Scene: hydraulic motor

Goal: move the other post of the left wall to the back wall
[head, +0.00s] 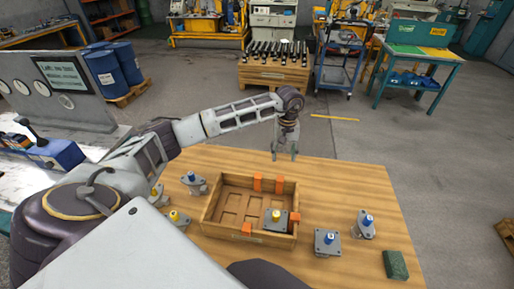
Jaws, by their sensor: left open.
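A wooden tray (230,232) with shallow recesses in its floor stands on the table. Two orange posts (258,184) and (280,185) stand side by side at its back wall. Another orange post (294,223) is at the right wall, and one more (246,230) is at the front wall. I see no orange post at the left wall (211,198). My left gripper (285,156) is open and empty, pointing down just behind the back wall, apart from the posts. My right gripper is not in view.
A grey motor part with a yellow top (276,217) sits in the tray's front right. Similar parts stand left (194,182) and right (326,240) of the tray. A dark green block (396,265) lies at the table's right front. The table behind the tray is clear.

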